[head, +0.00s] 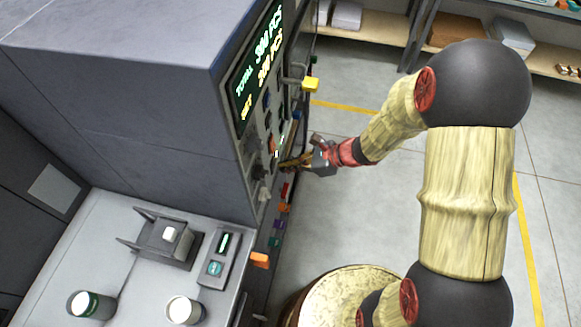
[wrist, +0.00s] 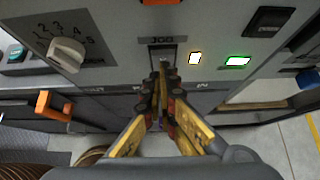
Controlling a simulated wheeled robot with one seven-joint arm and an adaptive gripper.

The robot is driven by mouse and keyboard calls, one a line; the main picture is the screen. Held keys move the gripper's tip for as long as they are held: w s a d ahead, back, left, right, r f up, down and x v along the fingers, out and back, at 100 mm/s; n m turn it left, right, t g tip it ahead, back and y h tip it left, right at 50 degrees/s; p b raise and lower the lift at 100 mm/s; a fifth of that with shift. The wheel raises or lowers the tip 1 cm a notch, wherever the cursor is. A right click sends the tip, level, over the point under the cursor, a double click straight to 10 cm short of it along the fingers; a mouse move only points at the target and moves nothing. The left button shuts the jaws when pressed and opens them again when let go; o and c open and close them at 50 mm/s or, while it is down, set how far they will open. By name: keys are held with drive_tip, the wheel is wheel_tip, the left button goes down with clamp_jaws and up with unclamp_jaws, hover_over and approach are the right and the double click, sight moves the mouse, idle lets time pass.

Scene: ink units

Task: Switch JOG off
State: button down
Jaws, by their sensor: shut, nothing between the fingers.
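The JOG label sits on the grey panel in the wrist view, with a dark JOG switch (wrist: 161,53) right below it. My gripper (wrist: 160,72) is shut and empty, its fingertips at the lower part of the switch and covering some of it. Whether they touch it, and which way the switch is set, I cannot tell. A pale yellow lamp (wrist: 195,58) and a green lamp (wrist: 237,61) glow to the right of the switch. In the head view my gripper (head: 288,164) is at the front of the machine, and the switch cannot be made out there.
A white rotary knob (wrist: 67,54) with numbers is left of the switch. A black rocker (wrist: 270,22) is upper right. An orange handle (wrist: 55,107) sticks out lower left. The display (head: 258,65) is lit above the panel.

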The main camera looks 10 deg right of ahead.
drive_tip(key=shift+a, duration=0.1)
drive_tip(key=shift+w+a+r, duration=0.15)
drive_tip(key=shift+a+r, duration=0.05)
drive_tip(key=shift+a, duration=0.15)
drive_tip(key=shift+r, duration=0.1)
drive_tip(key=shift+r+p, duration=0.7)
drive_tip(key=shift+p, duration=0.15)
drive_tip(key=shift+d, duration=0.1)
